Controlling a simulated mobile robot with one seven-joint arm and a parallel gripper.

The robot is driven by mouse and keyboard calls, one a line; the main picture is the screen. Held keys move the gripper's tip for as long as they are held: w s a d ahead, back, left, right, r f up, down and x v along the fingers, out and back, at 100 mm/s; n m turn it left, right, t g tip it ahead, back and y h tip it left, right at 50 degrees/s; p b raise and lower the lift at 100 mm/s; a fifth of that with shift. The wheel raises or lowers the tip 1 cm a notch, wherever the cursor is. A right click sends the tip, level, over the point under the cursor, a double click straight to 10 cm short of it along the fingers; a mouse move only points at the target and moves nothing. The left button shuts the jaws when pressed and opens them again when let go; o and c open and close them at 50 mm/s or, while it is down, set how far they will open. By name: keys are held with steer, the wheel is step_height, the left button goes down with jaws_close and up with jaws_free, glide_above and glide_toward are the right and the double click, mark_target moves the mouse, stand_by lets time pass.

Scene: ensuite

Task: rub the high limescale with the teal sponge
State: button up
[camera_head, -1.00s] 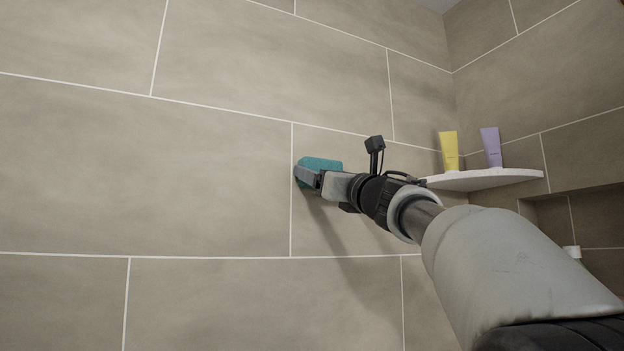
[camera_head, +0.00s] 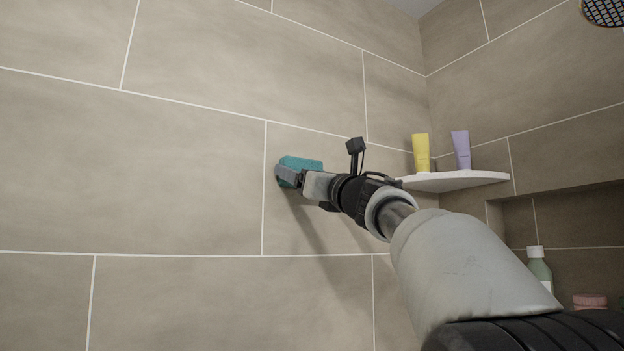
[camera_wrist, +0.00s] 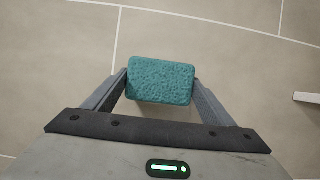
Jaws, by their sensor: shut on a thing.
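The teal sponge (camera_head: 302,163) is held by my gripper (camera_head: 288,176) at the tiled wall (camera_head: 180,180). In the wrist view the sponge (camera_wrist: 161,80) sits between the two fingers of my gripper (camera_wrist: 160,82), one on each side, with the wall behind it. The sponge looks close to the wall; I cannot tell whether it touches. No limescale patch can be made out on the visible tiles. The wall right behind the sponge is hidden.
A white corner shelf (camera_head: 455,181) to the right of my gripper carries a yellow tube (camera_head: 421,153) and a purple tube (camera_head: 461,150). A niche at lower right holds a green bottle (camera_head: 540,268) and a pink-lidded item (camera_head: 590,301). A shower head (camera_head: 604,11) shows at top right. The wall at left is clear.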

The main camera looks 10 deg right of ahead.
steer(key=shift+s+a, duration=0.15)
steer(key=shift+a, duration=0.85)
steer(key=shift+f, duration=0.1)
steer(key=shift+s+d+b, duration=0.3)
steer(key=shift+s, duration=0.65)
steer(key=shift+s+d+b, duration=0.35)
steer(key=shift+s, duration=0.55)
steer(key=shift+s+d+b, duration=0.3)
steer(key=shift+s, duration=0.65)
steer(key=shift+s, duration=0.1)
steer(key=shift+s+d, duration=0.25)
steer(key=shift+s, duration=0.45)
steer(key=shift+s+d, duration=0.2)
steer(key=shift+s, duration=0.45)
